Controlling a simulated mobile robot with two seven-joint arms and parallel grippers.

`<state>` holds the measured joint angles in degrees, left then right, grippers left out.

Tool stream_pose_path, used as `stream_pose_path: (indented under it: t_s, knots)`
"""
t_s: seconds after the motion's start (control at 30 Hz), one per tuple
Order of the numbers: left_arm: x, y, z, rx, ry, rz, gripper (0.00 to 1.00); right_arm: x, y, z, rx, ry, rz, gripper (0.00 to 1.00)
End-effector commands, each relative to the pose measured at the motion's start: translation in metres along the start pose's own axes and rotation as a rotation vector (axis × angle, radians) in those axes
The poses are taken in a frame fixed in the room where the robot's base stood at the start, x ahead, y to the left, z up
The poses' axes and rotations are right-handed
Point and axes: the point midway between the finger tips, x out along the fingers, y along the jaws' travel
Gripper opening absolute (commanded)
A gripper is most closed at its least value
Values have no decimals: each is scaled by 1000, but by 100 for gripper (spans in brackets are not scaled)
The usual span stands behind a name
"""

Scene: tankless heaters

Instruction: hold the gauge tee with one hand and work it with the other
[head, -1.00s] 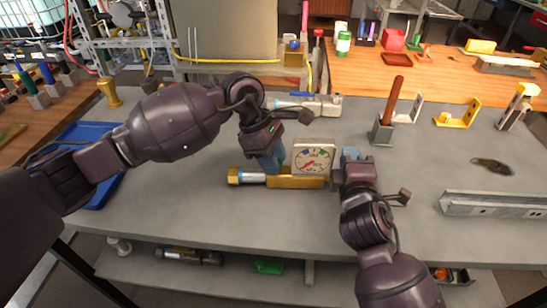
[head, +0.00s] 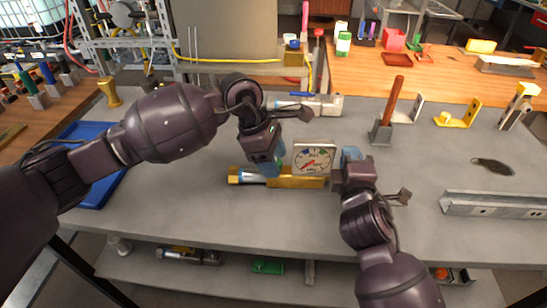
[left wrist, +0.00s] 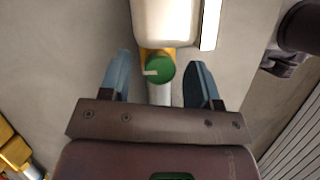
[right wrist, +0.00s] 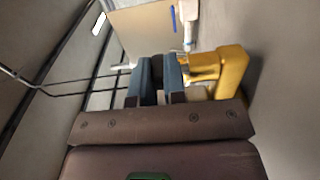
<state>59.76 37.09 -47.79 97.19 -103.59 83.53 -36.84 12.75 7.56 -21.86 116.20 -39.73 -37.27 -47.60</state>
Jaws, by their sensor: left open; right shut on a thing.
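The gauge tee has a yellow-brass body (head: 300,183), a silver pipe with a brass end on its left, and a square white dial gauge (head: 314,158) on top. Its round green knob (left wrist: 160,68) with a pale mark sits between the spread fingers of my left gripper (left wrist: 160,82), which is open. In the head view the left gripper (head: 266,168) hangs over the tee, left of the dial, and partly hides the knob. My right gripper (head: 346,168) is shut on the tee's right end. In the right wrist view its fingers (right wrist: 160,75) are close together beside the yellow body (right wrist: 230,70); the contact is partly hidden.
The grey bench (head: 200,210) is clear in front of the tee. Behind stands a silver fitting (head: 318,104). To the right are a block with a brown rod (head: 385,118), a yellow bracket (head: 458,115) and a metal channel (head: 495,205). A blue tray (head: 90,195) lies left, under my arm.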

Motion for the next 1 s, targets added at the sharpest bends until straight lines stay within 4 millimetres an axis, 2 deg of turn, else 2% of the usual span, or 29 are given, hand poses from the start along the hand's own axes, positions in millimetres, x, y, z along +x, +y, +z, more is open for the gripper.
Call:
stream_pose_path:
  t_s: [0.17, 0.27, 0.7, 1.0]
  knots:
    - [-3, 0, 0, 0, 0, 1, 57, 0, 0, 0, -1, 0, 0, 0]
    - [-11, 1, 0, 0, 1, 3, 57, 0, 0, 0, -1, 0, 0, 0]
    - [-90, 1, 0, 0, 1, 4, 57, 0, 0, 0, -1, 0, 0, 0]
    - [-118, 0, 0, 0, 0, 1, 57, 0, 0, 0, -1, 0, 0, 0]
